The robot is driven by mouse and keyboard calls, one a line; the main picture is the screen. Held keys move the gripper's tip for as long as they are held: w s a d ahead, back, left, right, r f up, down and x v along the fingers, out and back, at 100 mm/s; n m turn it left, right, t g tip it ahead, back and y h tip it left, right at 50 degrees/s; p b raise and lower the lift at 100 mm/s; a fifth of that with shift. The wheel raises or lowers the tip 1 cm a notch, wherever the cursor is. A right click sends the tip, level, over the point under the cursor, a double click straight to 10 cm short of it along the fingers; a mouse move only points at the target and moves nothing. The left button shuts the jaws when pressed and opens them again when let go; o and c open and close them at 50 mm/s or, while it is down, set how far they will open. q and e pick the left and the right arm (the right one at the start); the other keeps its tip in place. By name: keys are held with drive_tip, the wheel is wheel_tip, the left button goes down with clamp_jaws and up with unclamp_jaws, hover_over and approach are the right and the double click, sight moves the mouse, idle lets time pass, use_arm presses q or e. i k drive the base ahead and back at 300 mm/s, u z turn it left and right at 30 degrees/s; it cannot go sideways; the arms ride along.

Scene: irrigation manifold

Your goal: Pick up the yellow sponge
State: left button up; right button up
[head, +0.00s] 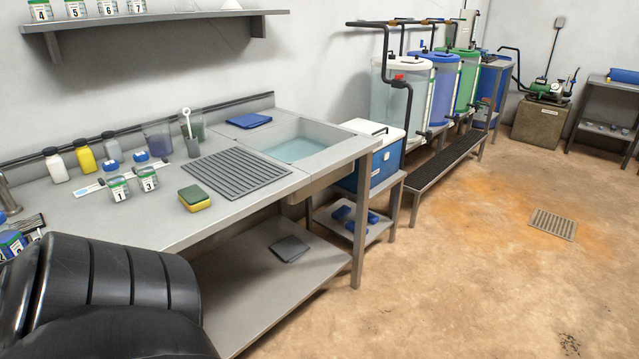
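The yellow sponge (196,204) lies on the grey counter (232,214), near its front edge. Its top is a green scouring layer and its yellow side faces me. It sits just left of the grey ribbed drain mat (236,173) and right of two small jars with green labels (149,180). Nothing is touching the sponge. Neither of my grippers shows in the head view.
A sink (297,149) is set in the counter's right end, with a folded blue cloth (248,121) behind. Bottles, including a yellow one (86,158), stand at the back. A large black ribbed object (110,285) blocks the lower left. Open floor (460,280) lies to the right.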

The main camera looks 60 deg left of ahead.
sight(193, 197)
drive_tip(key=z, duration=0.75)
drive_tip(key=k, duration=1.6)
drive_tip(key=u, duration=1.1)
